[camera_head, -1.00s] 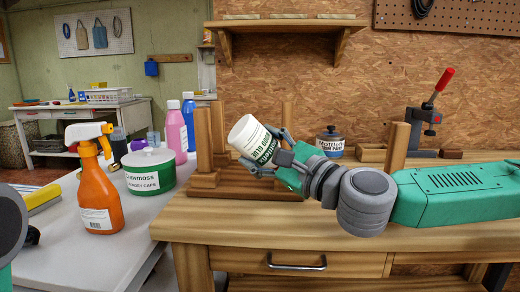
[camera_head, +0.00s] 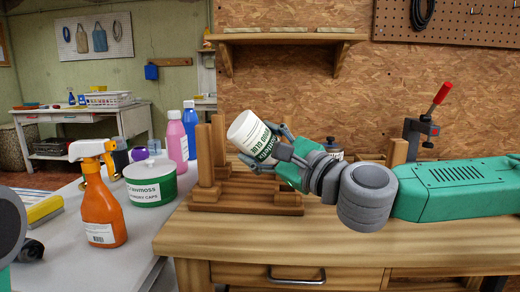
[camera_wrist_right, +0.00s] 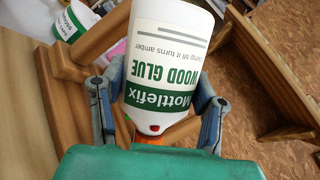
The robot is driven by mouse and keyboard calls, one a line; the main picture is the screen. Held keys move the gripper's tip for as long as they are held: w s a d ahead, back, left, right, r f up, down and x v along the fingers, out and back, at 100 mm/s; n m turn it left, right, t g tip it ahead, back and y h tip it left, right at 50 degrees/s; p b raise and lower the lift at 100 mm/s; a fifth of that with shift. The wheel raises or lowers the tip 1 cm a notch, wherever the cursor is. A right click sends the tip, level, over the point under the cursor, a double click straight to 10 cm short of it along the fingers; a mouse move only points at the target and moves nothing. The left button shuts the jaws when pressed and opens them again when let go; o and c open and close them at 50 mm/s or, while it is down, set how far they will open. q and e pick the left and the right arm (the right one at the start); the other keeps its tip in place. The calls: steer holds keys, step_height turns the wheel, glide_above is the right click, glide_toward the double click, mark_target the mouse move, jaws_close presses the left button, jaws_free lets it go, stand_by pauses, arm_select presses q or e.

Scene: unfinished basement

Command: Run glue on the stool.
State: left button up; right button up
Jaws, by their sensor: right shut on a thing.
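The stool (camera_head: 285,209) lies upside down on the wooden workbench, its light wooden legs (camera_head: 203,155) pointing up at the left. My right gripper (camera_head: 276,148) is shut on a white wood glue bottle (camera_head: 245,128) with a green label. It holds the bottle tilted above the stool, partly hiding the stool's far right side. In the right wrist view the glue bottle (camera_wrist_right: 170,50) sits between both fingers, label upside down, with a small red spot near its lower end. A stool leg (camera_wrist_right: 95,38) shows beside it.
On the grey table at left stand an orange spray bottle (camera_head: 100,205), a green-and-white tub (camera_head: 150,186), and pink (camera_head: 177,140) and blue (camera_head: 190,122) bottles. The bench front (camera_head: 400,240) is clear.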

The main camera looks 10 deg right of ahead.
steer(key=shift+r+p, duration=3)
steer(key=shift+r, duration=1.55)
steer(key=shift+r+n+p, duration=0.1)
steer(key=shift+n+p, duration=0.2)
steer(key=shift+p, duration=0.3)
steer(key=n+g+p, duration=0.1)
steer(key=n+p, duration=0.2)
steer(key=p, duration=0.1)
steer(key=shift+n+g+p, duration=0.3)
steer(key=shift+p, duration=0.1)
steer(key=n+g+h+p, duration=0.1)
steer(key=n+p, duration=0.2)
steer(key=p, duration=0.2)
steer(key=shift+n+p, duration=0.6)
steer(key=shift+p, duration=0.1)
steer(key=shift+h, duration=0.4)
